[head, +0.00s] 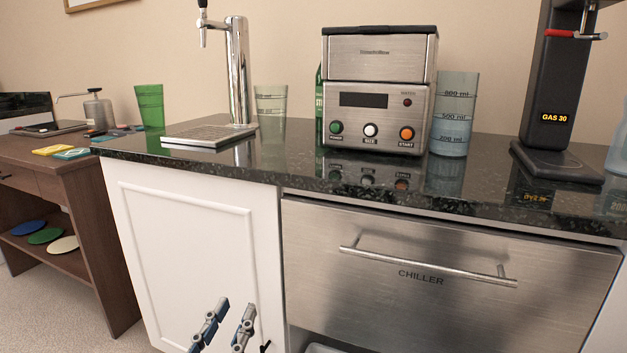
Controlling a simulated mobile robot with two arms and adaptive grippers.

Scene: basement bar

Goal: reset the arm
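My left gripper (225,326) shows at the bottom of the head view, low in front of the white cabinet door (190,255). Its two fingers point up and stand apart with a gap between them. Nothing is visible between the fingers. The rest of my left arm is below the picture's edge. My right gripper is not in view.
The dark stone counter (285,176) carries a beer tap (238,75), a steel machine (375,118), a measuring cup (455,112), a green cup (150,107) and a GAS 30 device (552,100). The chiller drawer (420,285) has a protruding handle (425,264). A brown desk (75,180) stands left.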

